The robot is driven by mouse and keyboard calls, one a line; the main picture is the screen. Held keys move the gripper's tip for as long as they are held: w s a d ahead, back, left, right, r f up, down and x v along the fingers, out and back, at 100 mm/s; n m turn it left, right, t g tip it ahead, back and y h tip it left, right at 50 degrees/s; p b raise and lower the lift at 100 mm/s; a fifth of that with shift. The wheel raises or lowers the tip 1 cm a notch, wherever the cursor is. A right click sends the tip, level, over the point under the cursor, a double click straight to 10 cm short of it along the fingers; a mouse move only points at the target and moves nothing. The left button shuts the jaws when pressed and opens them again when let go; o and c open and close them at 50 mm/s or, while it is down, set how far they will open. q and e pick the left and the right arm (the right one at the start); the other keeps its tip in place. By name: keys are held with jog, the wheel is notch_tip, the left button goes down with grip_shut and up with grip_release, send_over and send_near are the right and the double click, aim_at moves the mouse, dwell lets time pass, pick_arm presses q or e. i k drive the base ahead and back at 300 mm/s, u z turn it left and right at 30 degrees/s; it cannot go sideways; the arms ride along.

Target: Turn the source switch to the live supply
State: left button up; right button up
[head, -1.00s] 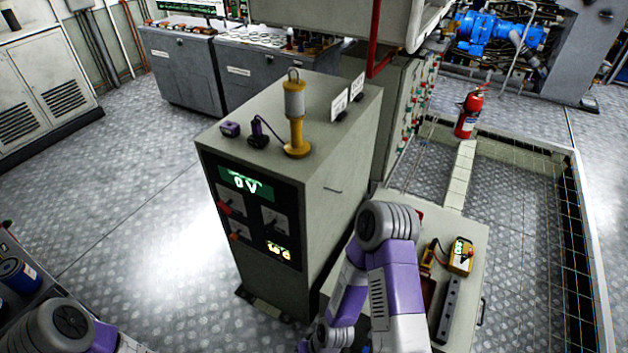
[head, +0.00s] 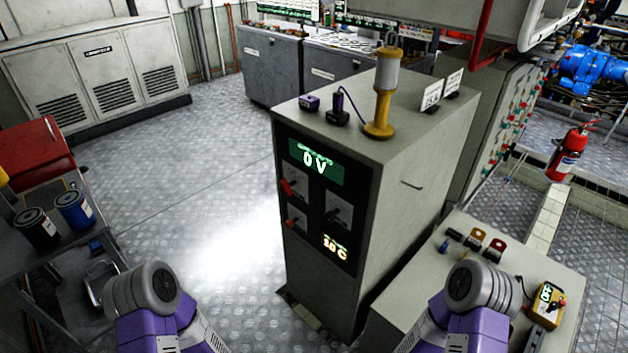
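A grey cabinet (head: 410,205) stands at the centre with a black control panel (head: 318,238) on its front. The panel's top display (head: 315,163) shows 0 V in green. Below it are an upper-left switch with a red handle (head: 288,188), a lower-left red-handled switch (head: 295,223) and a dark switch (head: 339,209) on the right. A small orange readout (head: 335,247) sits under the dark switch. I cannot tell from the labels which is the source switch. Only upper links of my two arms show at the bottom; both grippers are out of view.
A yellow lamp (head: 383,95) and small purple items (head: 338,116) stand on the cabinet. A low bench at right holds a yellow meter (head: 546,304). A cart with cans (head: 75,209) and a red box (head: 32,150) is at left. Floor before the panel is clear.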

aim_at(287, 186)
jog(key=u, duration=0.5)
jog(key=k, duration=0.65)
jog(key=u, duration=0.55)
jog(key=i, duration=1.25)
jog(key=z, duration=0.4)
